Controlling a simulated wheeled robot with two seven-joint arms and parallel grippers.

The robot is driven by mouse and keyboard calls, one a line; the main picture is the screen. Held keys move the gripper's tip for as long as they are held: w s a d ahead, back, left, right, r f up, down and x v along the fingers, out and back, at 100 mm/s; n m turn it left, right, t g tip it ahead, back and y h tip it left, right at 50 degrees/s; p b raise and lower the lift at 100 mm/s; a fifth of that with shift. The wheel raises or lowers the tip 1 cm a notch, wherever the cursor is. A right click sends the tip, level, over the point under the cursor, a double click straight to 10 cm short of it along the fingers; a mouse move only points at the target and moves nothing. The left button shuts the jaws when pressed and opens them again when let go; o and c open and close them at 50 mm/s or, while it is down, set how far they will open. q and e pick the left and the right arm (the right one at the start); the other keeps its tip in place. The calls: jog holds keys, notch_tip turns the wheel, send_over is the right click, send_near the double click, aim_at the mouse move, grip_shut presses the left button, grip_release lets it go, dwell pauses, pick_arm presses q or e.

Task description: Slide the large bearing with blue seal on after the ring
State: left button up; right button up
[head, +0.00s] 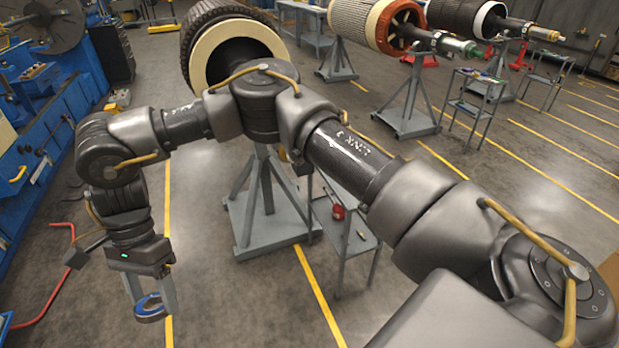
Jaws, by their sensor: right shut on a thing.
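My right arm comes in from the right, crosses the picture and bends down at the left. My right gripper (151,301) points down, its jaws shut on a ring-shaped bearing with a blue seal (150,309). The bearing hangs over open floor, well clear of any rotor. The nearest rotor (205,27) rests on a grey stand (243,218) at the upper middle, its cream end face toward me. My arm covers most of its shaft, so I cannot tell whether a ring sits there. My left gripper is not in view.
A small grey trolley (357,243) with a red tool stands right of the near stand. More rotors on stands, including an orange-ended one (385,25), stand farther back. Blue machines (55,120) line the left side. The floor around my gripper is mostly clear.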

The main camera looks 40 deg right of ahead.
jog(key=w+d+r+m+t+y+p, duration=0.1)
jog(key=w+d+r+m+t+y, duration=0.15)
jog(key=w+m, duration=0.3)
jog(key=w+d+r+m+t+y+p, duration=0.1)
jog(key=w+m+t+y, duration=0.2)
jog(key=w+m, duration=0.25)
jog(key=w+d+r+m+t+y+p, duration=0.1)
jog(key=w+d+r+m+t+y, duration=0.15)
jog(key=w+m, duration=0.3)
jog(key=w+d+f+m+t+h+p, duration=0.1)
jog(key=w+d+f+m+t+h, duration=0.15)
jog(key=d+m+t, duration=0.35)
jog(key=w+d+f+m+t+h+p, duration=0.1)
jog(key=w+d+f+m+t, duration=0.25)
jog(key=d, duration=0.55)
jog(key=s+d+f+m+t+h+p, duration=0.1)
jog(key=s+d+f+m+h, duration=0.25)
jog(key=d, duration=0.65)
jog(key=s+d+f+m+t+h+p, duration=0.15)
jog(key=d+f+h, duration=0.3)
jog(key=d, duration=0.45)
jog(key=s+d+f+m+t+h, duration=0.25)
jog(key=d+h, duration=0.25)
jog(key=d, duration=0.5)
jog(key=shift+m+g, duration=0.45)
jog(key=b+x, duration=0.3)
jog(key=x, duration=0.1)
jog(key=shift+w+f+b, duration=0.1)
jog(key=shift+w+b, duration=0.05)
jog(key=shift+b, duration=0.2)
